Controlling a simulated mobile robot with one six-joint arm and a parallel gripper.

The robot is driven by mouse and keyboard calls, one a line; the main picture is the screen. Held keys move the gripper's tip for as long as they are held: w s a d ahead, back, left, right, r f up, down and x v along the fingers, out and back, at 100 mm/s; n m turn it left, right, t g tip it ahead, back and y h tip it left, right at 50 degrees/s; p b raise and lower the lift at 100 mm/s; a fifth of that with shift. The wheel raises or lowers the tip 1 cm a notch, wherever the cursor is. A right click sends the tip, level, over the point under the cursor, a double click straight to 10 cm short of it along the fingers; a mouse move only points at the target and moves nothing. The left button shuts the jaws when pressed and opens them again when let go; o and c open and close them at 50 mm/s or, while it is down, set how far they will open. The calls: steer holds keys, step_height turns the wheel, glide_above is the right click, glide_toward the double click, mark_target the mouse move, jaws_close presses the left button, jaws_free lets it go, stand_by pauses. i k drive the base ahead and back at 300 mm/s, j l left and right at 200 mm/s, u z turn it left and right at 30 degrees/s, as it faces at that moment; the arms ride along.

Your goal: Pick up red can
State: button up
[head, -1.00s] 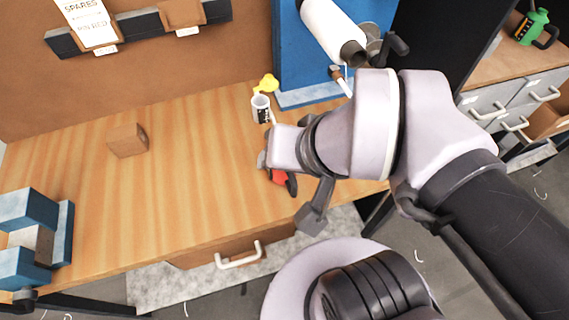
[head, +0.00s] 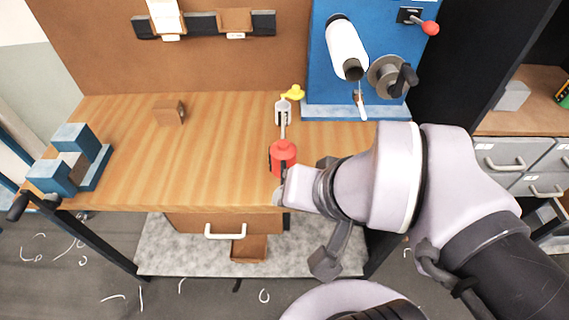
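The red can (head: 284,155) has a rounded red body and a thin pale spout pointing toward the back of the bench. It is at the right part of the wooden bench, near its front edge. The can's lower part and the other finger are mostly hidden. I cannot tell whether the fingers are closed on the can or only beside it, nor whether the can rests on the bench.
A white cup (head: 283,114) and a yellow item (head: 293,92) stand just behind the can. A blue panel (head: 330,85) with a white roll and crank stands at the back right. A wooden block (head: 169,112) and a blue fixture (head: 72,165) are left. The bench middle is clear.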

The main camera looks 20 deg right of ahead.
mark_target(282, 154)
steer(key=j+z, duration=0.4)
steer(key=k+j+z, duration=0.1)
steer(key=j+z, duration=0.3)
steer(key=k+j+z, duration=0.15)
steer(key=j+z, duration=0.25)
steer(key=k+j+z, duration=0.15)
steer(key=z, duration=0.3)
steer(key=j, duration=0.1)
